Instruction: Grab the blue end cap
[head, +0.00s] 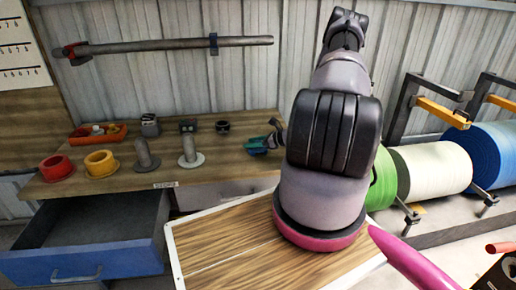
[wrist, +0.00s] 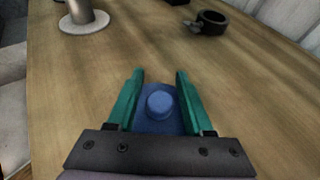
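The blue end cap (wrist: 160,104) lies on the wooden bench top in the wrist view, with a round raised hub on a wider, darker blue base. My gripper (wrist: 160,78) has its two green fingers apart, one on each side of the cap. The cap sits between them; I cannot tell whether the fingers touch it. The black palm hides the near side of the base. In the head view my gripper (head: 262,146) is low at the bench's right end, and the cap is hard to make out there.
On the bench stand a red end cap (head: 57,167), a yellow end cap (head: 101,163), two grey flanged posts (head: 147,156) (head: 189,151), an orange tray (head: 97,134) and a black ring (head: 222,127). A blue-fronted drawer (head: 88,262) is open below. Large rolls (head: 432,168) stand right.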

